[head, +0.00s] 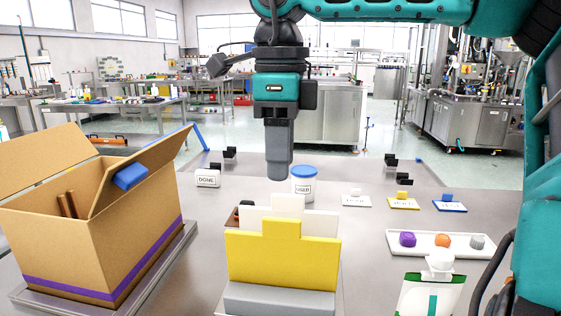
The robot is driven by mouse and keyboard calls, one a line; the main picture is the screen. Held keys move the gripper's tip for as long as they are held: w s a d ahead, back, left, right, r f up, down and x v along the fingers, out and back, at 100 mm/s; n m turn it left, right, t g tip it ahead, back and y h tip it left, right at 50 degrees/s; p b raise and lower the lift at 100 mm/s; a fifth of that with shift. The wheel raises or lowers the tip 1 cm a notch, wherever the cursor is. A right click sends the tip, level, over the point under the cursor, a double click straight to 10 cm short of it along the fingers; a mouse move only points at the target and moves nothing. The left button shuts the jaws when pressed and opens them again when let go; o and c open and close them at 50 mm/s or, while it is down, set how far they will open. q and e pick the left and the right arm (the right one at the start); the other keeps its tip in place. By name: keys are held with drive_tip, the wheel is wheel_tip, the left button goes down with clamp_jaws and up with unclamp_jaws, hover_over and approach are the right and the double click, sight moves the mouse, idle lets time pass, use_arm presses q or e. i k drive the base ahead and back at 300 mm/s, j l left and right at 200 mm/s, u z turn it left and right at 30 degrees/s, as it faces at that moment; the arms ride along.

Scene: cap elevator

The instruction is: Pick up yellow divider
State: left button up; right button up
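The yellow divider (282,265) stands upright in the front centre, with a raised tab at the middle of its top edge. Its lower edge is behind a grey holder block (278,302). White dividers (288,205) stand just behind it and are partly hidden by it. My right gripper (279,172) points straight down, above the dividers in the picture and apart from the yellow one. I see it edge-on, so its finger gap is hidden. My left gripper is not in view.
An open cardboard box (85,235) stands at left with flaps raised. At right are a white tray (395,248) with coloured caps and a white pouch (430,292).

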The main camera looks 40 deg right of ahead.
sight(278, 255)
drive_tip(key=k+j, duration=1.15)
drive_tip(key=j, duration=0.3)
